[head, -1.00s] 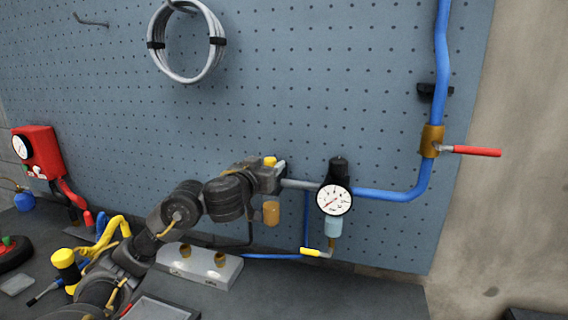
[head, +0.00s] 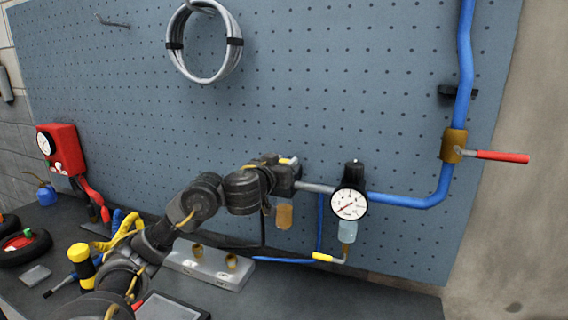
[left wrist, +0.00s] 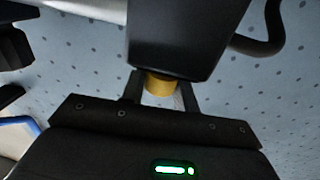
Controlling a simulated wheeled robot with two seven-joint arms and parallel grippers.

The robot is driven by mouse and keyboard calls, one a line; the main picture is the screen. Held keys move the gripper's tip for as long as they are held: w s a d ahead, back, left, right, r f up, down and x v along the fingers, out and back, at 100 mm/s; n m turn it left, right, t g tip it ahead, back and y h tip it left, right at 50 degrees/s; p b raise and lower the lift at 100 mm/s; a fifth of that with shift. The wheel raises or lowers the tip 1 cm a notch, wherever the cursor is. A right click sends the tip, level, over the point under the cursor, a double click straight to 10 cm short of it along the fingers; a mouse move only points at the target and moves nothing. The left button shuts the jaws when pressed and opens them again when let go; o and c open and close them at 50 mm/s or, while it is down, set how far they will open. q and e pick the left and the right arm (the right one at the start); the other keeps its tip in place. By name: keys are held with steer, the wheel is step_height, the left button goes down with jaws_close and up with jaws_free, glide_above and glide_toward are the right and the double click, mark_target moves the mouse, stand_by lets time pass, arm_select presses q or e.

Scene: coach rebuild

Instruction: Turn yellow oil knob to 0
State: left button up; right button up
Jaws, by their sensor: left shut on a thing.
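The yellow oil knob (left wrist: 158,84) shows in the left wrist view between the fingers of my left gripper (left wrist: 160,92), which is shut on it. Only a small part of the knob is visible, and its scale or setting cannot be read. In the head view my left gripper (head: 287,172) is at the oil unit on the pipe, and a bit of the yellow knob (head: 288,160) shows at its top. The amber oil bowl (head: 284,216) hangs just below the gripper. My right gripper is not in view.
A pressure gauge (head: 348,204) with a black-topped regulator is right of the gripper. A yellow-handled valve (head: 323,257) hangs below it. A red-handled valve (head: 502,157) is on the blue pipe. A grey manifold block (head: 207,265) lies on the bench beneath my arm.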

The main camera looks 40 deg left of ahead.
arm_select(q)
steer(key=m+h+p, duration=0.2)
steer(key=m+h, duration=0.1)
steer(key=h, duration=0.2)
steer(key=shift+a+t, duration=0.1)
steer(key=shift+t, duration=0.2)
steer(key=m+h+p, duration=0.1)
steer(key=m+h, duration=0.1)
steer(key=m+g+h+p, duration=0.1)
steer(key=h, duration=0.2)
steer(key=shift+r+m+h, duration=0.1)
steer(key=shift+m+h, duration=0.2)
steer(key=shift+m, duration=0.1)
steer(key=shift+m+g+h, duration=0.3)
steer(key=shift+m+h, duration=0.2)
steer(key=shift+h, duration=0.5)
steer(key=o, duration=0.9)
steer(key=shift+o, duration=0.2)
